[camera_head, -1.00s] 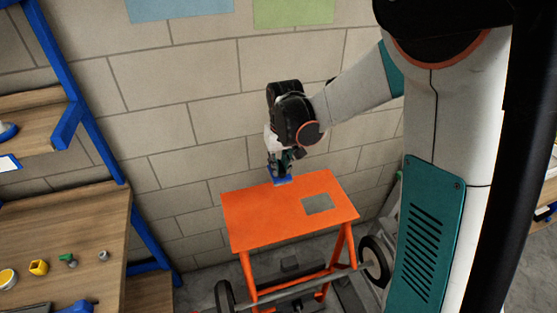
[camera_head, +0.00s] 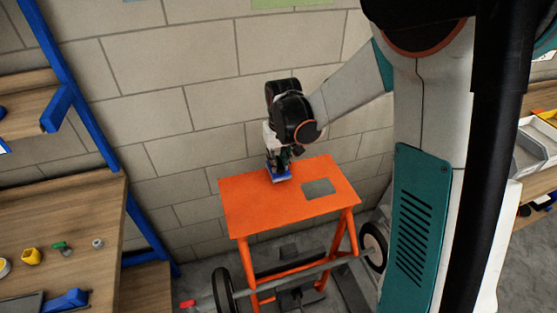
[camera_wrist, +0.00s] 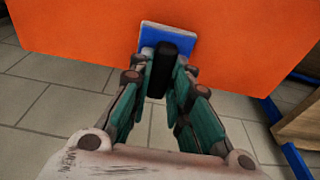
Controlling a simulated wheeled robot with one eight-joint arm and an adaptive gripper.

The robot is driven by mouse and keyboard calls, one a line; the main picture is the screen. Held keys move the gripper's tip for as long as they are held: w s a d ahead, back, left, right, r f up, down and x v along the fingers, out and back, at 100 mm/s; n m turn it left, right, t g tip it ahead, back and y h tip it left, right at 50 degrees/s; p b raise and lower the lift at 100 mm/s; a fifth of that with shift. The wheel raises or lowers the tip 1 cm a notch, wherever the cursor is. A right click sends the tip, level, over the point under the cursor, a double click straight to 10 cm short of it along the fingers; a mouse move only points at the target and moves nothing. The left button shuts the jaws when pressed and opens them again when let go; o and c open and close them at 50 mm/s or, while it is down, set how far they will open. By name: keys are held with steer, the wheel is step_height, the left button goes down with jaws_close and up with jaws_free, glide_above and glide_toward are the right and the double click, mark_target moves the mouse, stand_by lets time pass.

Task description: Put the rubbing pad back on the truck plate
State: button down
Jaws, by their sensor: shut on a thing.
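The rubbing pad (camera_head: 281,177) is a blue rectangular block with a black grip, and it also shows in the wrist view (camera_wrist: 185,38). My gripper (camera_head: 280,162) is shut on the black grip, its two teal fingers (camera_wrist: 165,75) on either side of it. The pad is at the back edge of a flat orange plate (camera_head: 255,209) on orange legs with wheels. It looks slightly tilted; I cannot tell whether it touches the plate. A grey square (camera_head: 319,187) lies on the plate's right part. The pad's underside is hidden.
A block wall (camera_head: 180,140) stands close behind the plate. A wooden bench (camera_head: 60,225) with small parts and a blue-framed shelf is at the left. Wheels (camera_head: 224,290) stick out beside the plate's legs. The orange plate's front and left are clear.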

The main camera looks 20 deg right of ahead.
mark_target(279, 163)
steer(key=shift+f+b, duration=0.35)
steer(key=shift+f, duration=0.05)
steer(key=c, duration=1.4)
jaws_free()
steer(key=shift+r+p, duration=0.85)
steer(key=shift+r, duration=0.65)
steer(key=shift+r, duration=0.1)
steer(key=shift+r+p, duration=1.25)
steer(key=shift+r, duration=0.7)
